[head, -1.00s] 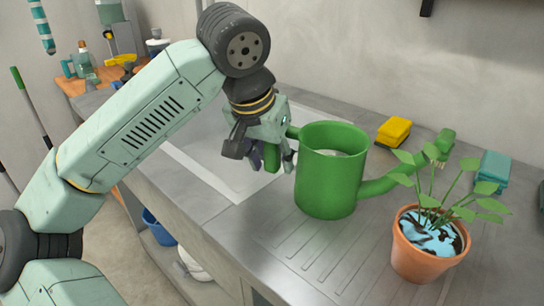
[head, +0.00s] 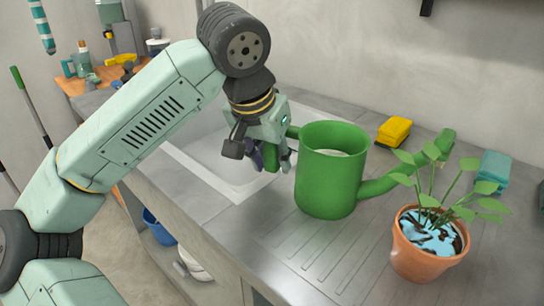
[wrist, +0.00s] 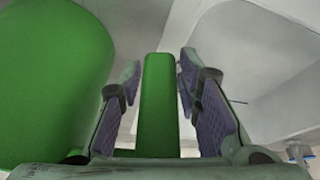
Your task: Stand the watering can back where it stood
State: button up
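The green watering can (head: 330,180) stands upright on the ribbed steel drainboard, its spout pointing right and its handle toward the sink. My gripper (head: 271,160) is at the handle side, with its fingers pointing down. In the wrist view, the upright green handle (wrist: 161,105) lies between the two fingers of my gripper (wrist: 160,78). Narrow light gaps show between the handle and the fingers, so the gripper looks open around it. The can's body (wrist: 50,80) fills the left of that view.
A potted plant (head: 425,262) stands at the right front, close to the spout. The sink (head: 210,155) is to the left. The drainboard in front of the can is clear.

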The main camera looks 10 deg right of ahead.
jog(key=shift+r, duration=0.15)
jog(key=shift+p+v, duration=2.7)
jog(key=shift+v, duration=1.45)
